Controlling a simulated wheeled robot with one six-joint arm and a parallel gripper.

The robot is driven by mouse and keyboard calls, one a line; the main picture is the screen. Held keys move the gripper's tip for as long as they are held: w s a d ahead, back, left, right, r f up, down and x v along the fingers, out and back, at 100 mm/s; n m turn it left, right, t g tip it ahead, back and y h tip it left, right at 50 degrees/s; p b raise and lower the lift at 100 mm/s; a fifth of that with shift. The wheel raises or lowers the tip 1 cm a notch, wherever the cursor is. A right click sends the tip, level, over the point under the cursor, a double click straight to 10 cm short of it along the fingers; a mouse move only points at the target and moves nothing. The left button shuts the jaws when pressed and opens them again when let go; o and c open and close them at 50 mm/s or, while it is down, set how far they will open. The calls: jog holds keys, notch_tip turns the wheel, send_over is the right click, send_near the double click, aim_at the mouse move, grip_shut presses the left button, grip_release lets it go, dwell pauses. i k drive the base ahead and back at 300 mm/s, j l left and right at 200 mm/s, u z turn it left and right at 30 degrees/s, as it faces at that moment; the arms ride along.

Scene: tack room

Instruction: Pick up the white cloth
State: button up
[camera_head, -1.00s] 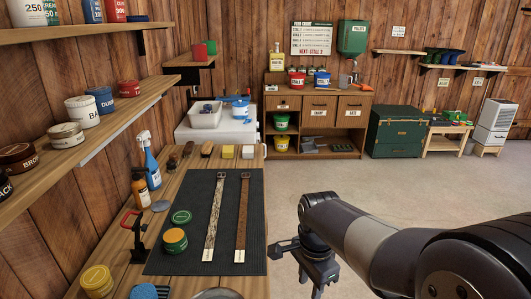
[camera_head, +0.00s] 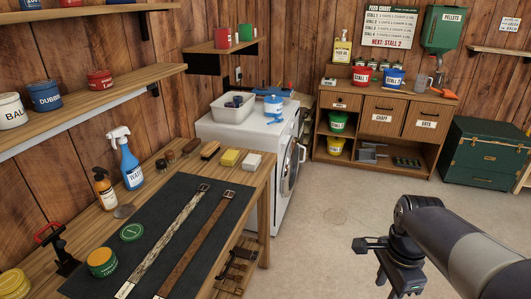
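A small white block-shaped item (camera_head: 252,160), which looks like a folded white cloth, lies at the far right end of the wooden workbench (camera_head: 262,185). It sits just right of a yellow sponge-like block (camera_head: 229,158). My gripper (camera_head: 388,268) hangs over the floor at the lower right, well to the right of the bench and apart from the white item. Nothing is seen in it, but its fingertips are too unclear to tell whether they are open or shut.
Brushes (camera_head: 188,146), a blue spray bottle (camera_head: 126,160) and a black mat (camera_head: 215,212) with two straps are on the bench. A washing machine (camera_head: 262,150) stands behind its far end. Wall shelves (camera_head: 120,97) overhang the left. Floor (camera_head: 335,210) right of the bench is clear.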

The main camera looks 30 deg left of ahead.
aim_at(251, 163)
jog(key=i+u, duration=0.2)
jog(key=i, duration=0.65)
jog(key=i+u, duration=0.25)
jog(key=i, duration=0.55)
jog(key=i+u, duration=0.75)
jog(key=u, duration=0.15)
jog(key=i+l+u, duration=0.15)
jog(key=i+u, duration=0.3)
jog(key=i+j+u, duration=0.1)
jog(key=u, duration=0.3)
jog(key=i+l, duration=0.05)
jog(key=i, duration=0.05)
